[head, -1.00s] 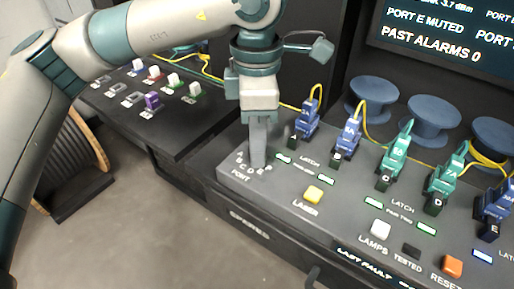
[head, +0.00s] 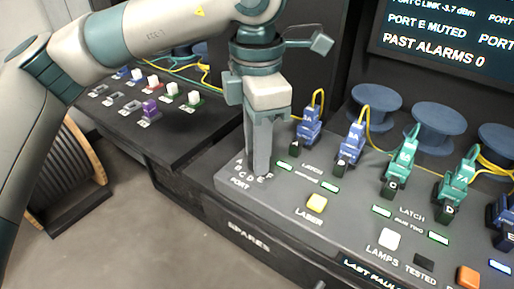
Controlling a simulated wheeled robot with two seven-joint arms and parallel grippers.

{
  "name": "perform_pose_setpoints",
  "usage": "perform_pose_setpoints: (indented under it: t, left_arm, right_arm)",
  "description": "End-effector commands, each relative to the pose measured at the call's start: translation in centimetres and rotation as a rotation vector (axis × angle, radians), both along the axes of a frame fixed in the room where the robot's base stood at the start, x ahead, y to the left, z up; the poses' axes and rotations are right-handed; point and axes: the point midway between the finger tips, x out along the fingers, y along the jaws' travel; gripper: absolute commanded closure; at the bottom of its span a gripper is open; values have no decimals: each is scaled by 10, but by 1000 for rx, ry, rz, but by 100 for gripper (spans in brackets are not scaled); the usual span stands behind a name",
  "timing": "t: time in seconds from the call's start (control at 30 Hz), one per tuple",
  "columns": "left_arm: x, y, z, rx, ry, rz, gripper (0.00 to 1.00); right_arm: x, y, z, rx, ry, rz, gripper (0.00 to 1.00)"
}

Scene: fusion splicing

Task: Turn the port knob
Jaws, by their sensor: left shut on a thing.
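The port knob is hidden behind the fingers of my left gripper (head: 258,168). Its dial letters, A to F, and the PORT label (head: 241,183) show around the fingertips on the left end of the sloped console (head: 225,205). My left gripper points down at the dial, its fingers close together and shut on what sits there. I cannot see which letter the knob points to. My right gripper is out of view.
Blue and green connectors with yellow cables stand behind. A screen (head: 445,40) reads "PAST ALARMS 0". A side shelf (head: 170,130) holds small coloured connectors.

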Motion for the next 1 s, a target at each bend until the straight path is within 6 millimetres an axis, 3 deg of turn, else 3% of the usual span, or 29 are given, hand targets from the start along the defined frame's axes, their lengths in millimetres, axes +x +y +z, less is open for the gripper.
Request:
perform_pose_setpoints:
  t: [0.07,0.1,0.17,0.2,0.67,1.0]
  left_arm:
    - [1,0,2,-2,-3,1,96]
    - [1,0,2,-2,-3,1,71]
    - [1,0,2,-2,-3,1,57]
    - [1,0,1,-2,-3,1,54]
    - [0,0,7,-1,-1,-1,54]
    - [1,0,54,-2,-4,0,54]
  right_arm:
    - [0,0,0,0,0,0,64]
    - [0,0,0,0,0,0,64]
    - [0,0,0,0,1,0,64]
    - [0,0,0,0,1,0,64]
    - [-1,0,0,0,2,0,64]
    - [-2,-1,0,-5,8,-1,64]
